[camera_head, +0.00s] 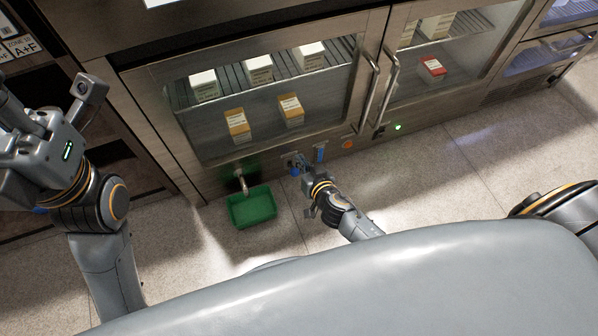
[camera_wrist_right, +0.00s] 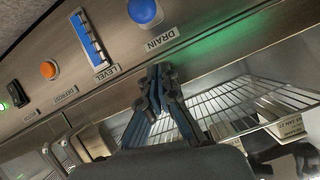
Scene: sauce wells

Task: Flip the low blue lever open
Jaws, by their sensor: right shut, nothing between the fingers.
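The blue drain lever shows as a round blue end (camera_wrist_right: 145,12) above the DRAIN label in the right wrist view. In the head view a small blue part of it (camera_head: 294,171) shows low on the cabinet front, partly hidden by my right gripper. My right gripper (camera_head: 302,162) is at the control strip, close to the lever. In the wrist view its fingertips (camera_wrist_right: 158,72) are together and empty, below the DRAIN label and apart from the blue end in the picture. Whether they touch anything is unclear. My left gripper (camera_head: 18,125) is raised at the far left, its fingers unclear.
A green tray (camera_head: 252,207) sits on the floor under a metal spout (camera_head: 241,181). A blue level gauge (camera_wrist_right: 90,40), an orange button (camera_wrist_right: 49,69) and a black switch (camera_wrist_right: 18,93) line the strip. Glass doors with handles (camera_head: 368,90) are above.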

